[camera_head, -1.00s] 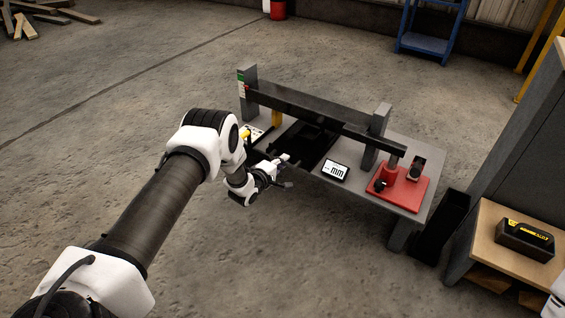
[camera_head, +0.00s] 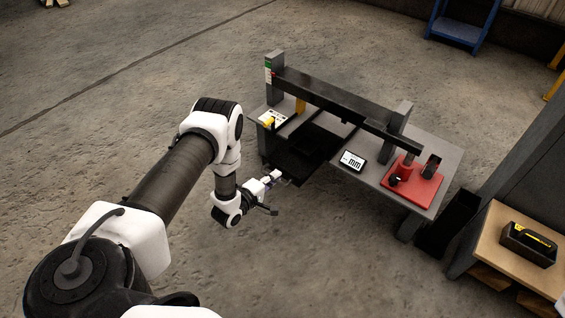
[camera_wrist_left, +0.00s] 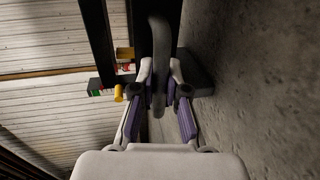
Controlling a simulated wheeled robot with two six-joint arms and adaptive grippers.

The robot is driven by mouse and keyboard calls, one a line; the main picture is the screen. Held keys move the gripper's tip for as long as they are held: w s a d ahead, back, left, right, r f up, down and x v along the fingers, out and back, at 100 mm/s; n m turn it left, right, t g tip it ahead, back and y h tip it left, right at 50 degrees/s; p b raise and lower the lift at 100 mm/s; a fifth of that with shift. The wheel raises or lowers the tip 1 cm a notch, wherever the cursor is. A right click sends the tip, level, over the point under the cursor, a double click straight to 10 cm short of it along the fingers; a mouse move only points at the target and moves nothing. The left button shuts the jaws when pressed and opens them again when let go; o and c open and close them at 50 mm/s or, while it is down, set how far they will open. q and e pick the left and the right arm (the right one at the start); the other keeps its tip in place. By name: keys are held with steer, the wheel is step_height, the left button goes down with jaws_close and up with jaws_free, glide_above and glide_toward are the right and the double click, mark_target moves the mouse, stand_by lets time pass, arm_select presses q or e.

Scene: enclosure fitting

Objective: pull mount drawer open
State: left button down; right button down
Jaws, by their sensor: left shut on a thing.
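The mount drawer (camera_head: 294,158) is a flat black tray under the beam of the grey bench, and it sticks out past the bench's front edge. My left gripper (camera_head: 284,180) is at the drawer's front edge and is shut on its handle. In the left wrist view the dark curved handle (camera_wrist_left: 158,45) runs between the two fingers of my left gripper (camera_wrist_left: 160,85). The handle is too small to make out in the head view. My right gripper is not in view.
The grey bench (camera_head: 445,150) carries a black beam (camera_head: 345,108), a small display (camera_head: 353,161) and a red base with a press (camera_head: 415,187). A wooden-topped stand with a black toolbox (camera_head: 528,245) is at the right. The floor before the drawer is clear.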

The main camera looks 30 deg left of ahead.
arm_select(q)
steer(key=shift+s, duration=0.3)
steer(key=c, duration=1.2)
jaws_free()
steer(key=v, duration=1.2)
steer(key=shift+d, duration=0.1)
